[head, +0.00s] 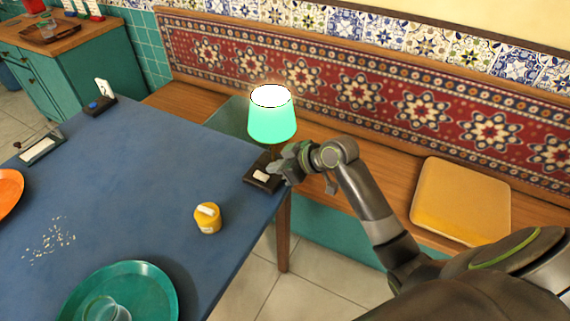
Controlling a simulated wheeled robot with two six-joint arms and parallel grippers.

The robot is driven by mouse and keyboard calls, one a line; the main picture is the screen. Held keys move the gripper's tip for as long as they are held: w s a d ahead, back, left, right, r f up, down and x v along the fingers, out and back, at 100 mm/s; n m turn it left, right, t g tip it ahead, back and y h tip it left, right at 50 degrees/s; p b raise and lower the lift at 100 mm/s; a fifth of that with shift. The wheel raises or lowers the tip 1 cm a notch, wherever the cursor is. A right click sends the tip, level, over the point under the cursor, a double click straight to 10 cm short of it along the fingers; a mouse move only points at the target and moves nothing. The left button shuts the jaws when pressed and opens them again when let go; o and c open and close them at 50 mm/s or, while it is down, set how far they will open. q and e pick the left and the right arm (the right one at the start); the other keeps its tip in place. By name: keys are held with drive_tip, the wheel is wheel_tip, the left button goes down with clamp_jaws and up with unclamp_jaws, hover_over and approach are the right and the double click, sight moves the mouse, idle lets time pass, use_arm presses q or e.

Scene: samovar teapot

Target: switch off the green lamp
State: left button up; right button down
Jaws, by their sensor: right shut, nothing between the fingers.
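The green lamp (271,120) stands near the table's far right corner, its shade glowing and bright white at the top. A small dark box (254,180) with a pale rocker-like piece on top sits at the table corner below the shade. The lamp's lower part is partly hidden by my right gripper (282,167). The right gripper is shut and empty, just right of the dark box and below the shade. I cannot tell whether it touches the box. My left gripper is not in view.
A wooden bench with a yellow cushion (460,200) runs behind. The table's middle is clear.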

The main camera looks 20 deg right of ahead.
sight(265, 176)
drive_tip(key=x, duration=0.4)
drive_tip(key=shift+w+a+f, duration=0.2)
drive_tip(key=shift+w+f, duration=0.05)
drive_tip(key=shift+r+p, duration=0.15)
drive_tip(key=shift+p, duration=0.4)
drive_tip(key=shift+f, duration=0.25)
